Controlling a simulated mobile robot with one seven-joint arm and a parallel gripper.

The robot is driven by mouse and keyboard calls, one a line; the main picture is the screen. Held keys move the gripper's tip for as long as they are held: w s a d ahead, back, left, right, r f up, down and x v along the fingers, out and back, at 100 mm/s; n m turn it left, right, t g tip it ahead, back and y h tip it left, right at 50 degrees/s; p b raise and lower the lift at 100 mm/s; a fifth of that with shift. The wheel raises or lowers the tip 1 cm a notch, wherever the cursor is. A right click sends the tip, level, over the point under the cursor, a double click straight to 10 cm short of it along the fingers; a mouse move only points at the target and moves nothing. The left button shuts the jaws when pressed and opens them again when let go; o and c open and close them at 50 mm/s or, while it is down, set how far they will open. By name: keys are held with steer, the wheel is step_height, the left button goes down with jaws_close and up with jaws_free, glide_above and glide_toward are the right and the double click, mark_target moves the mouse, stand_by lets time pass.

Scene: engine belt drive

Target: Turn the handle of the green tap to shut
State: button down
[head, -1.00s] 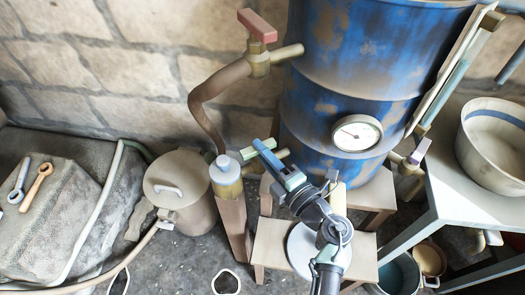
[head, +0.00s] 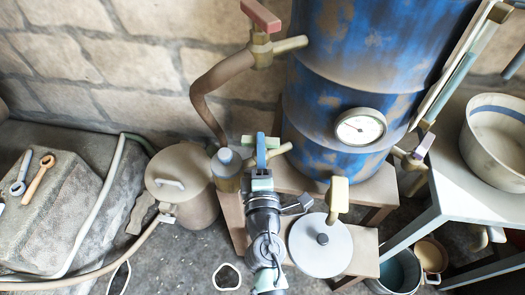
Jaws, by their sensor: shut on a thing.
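The green tap (head: 285,148) sticks out to the left from the lower part of the blue drum. Its pale green handle (head: 248,141) shows in small parts beside the jaws. My gripper (head: 261,152) comes from below, its blue fingers pointing up the picture, and is shut on this handle. The jaws hide much of the handle and the tap body, so the handle's exact angle is hard to tell.
A red-handled tap (head: 261,18) is higher on the drum (head: 350,85). A yellow handle (head: 338,195) stands close to the right of my arm, by a round pale lid (head: 320,250). A canister (head: 185,190) is at left, a table (head: 455,165) at right.

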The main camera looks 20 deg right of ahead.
steer(key=m+h+b, duration=0.1)
steer(key=b, duration=0.1)
steer(key=m+g+h+b, duration=0.1)
steer(key=h, duration=0.1)
steer(key=shift+w+a+f+g+b, duration=0.15)
steer(key=shift+w+a+g+b, duration=0.05)
steer(key=shift+a+g+b, duration=0.15)
steer(key=shift+r+m+g+h+b, duration=0.2)
steer(key=shift+m+g+h+b, duration=1)
steer(key=shift+m+h, duration=0.3)
steer(key=shift+r+g+h, duration=0.1)
steer(key=shift+g+h, duration=0.25)
steer(key=shift+h, duration=0.05)
steer(key=c, duration=0.8)
jaws_free()
steer(key=p+v, duration=0.2)
steer(key=v, duration=1.1)
steer(key=shift+d, duration=0.1)
